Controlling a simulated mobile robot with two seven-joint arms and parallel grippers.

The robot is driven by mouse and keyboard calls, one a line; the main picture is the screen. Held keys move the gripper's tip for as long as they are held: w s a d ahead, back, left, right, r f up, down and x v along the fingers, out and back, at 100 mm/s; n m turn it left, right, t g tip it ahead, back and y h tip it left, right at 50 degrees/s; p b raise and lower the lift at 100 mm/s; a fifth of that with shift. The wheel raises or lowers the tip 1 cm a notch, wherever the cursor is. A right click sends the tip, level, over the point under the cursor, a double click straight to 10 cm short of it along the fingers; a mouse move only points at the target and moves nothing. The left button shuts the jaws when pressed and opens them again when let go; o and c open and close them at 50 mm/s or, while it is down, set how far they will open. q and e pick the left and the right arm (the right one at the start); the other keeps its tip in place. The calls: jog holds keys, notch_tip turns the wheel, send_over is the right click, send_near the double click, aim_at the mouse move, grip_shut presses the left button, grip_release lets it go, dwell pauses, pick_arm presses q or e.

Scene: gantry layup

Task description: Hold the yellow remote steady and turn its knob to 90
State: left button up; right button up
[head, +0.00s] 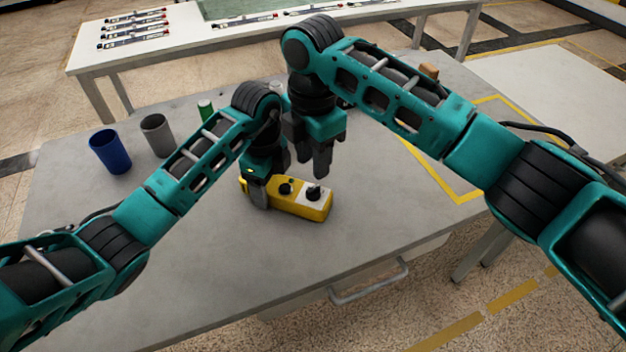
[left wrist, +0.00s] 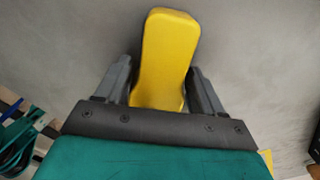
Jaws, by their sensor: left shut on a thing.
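The yellow remote (head: 300,206) lies on the grey table, with a white panel and dark knobs on its top. One dark knob (head: 314,192) stands on the white panel; its setting is too small to read. My left gripper (head: 256,196) is shut on the remote's left end. In the left wrist view the yellow body (left wrist: 168,50) sits between the two fingers of my left gripper (left wrist: 160,92). My right gripper (head: 318,170) points down just above the white panel and knob. Whether its fingers touch the knob, and how wide they stand, is unclear.
A blue cup (head: 110,152), a grey cup (head: 158,136) and a green item (head: 205,110) stand at the table's left back. A yellow-taped area (head: 440,180) is at the right. The grey table (head: 215,270) is clear in front of the remote.

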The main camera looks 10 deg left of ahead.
aim_at(313, 188)
notch_tip(313, 188, down, 7)
jog(key=shift+r, duration=0.15)
grip_shut()
dwell(0.5)
